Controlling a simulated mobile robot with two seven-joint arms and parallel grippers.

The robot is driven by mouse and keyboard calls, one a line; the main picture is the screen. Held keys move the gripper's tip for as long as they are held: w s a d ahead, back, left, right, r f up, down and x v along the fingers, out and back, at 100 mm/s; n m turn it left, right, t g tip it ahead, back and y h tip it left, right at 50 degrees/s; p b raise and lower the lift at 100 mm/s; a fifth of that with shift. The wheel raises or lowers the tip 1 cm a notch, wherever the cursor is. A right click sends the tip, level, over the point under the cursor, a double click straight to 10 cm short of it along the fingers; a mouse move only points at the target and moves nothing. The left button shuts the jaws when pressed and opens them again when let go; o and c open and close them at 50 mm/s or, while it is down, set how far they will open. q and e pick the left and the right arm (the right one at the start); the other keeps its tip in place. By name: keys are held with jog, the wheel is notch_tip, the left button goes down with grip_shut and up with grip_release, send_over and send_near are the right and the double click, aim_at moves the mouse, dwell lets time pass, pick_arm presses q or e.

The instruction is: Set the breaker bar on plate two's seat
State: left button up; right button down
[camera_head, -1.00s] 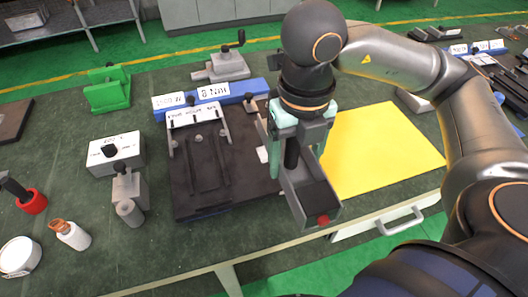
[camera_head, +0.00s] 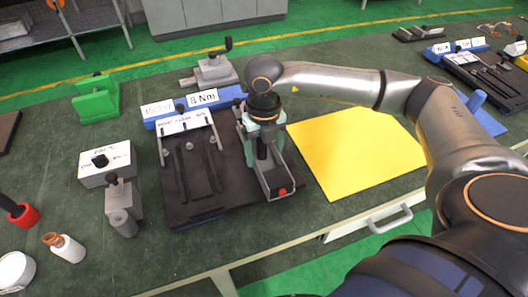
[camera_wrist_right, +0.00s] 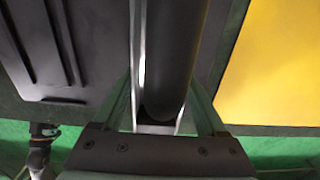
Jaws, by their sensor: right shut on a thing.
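My right gripper (camera_head: 264,138), with pale green fingers, points down over the right half of a black plate (camera_head: 180,208) on the bench. It is shut on a dark rod with a rounded end (camera_wrist_right: 175,60), which I take for the breaker bar. A grey channel-shaped piece with a red end (camera_head: 283,191) shows below the fingers. The plate's left half has a labelled white block (camera_head: 185,123) and long grooves. The gripper hides most of the plate's right half. I cannot tell whether the bar touches the plate. My left gripper is not in view.
A blue block (camera_head: 228,95) with labels, one reading 8 Nm, stands behind the plate. A yellow sheet (camera_head: 360,150) lies to the right. A grey vise (camera_head: 213,72), green stand (camera_head: 97,98) and white box (camera_head: 105,165) stand around. Another black plate (camera_head: 490,80) is far right.

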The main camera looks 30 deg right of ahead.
jog(key=shift+f, duration=0.35)
jog(key=shift+f, duration=0.15)
grip_release()
notch_tip(320, 180, up, 12)
jog(key=shift+b, duration=0.35)
dwell(0.3)
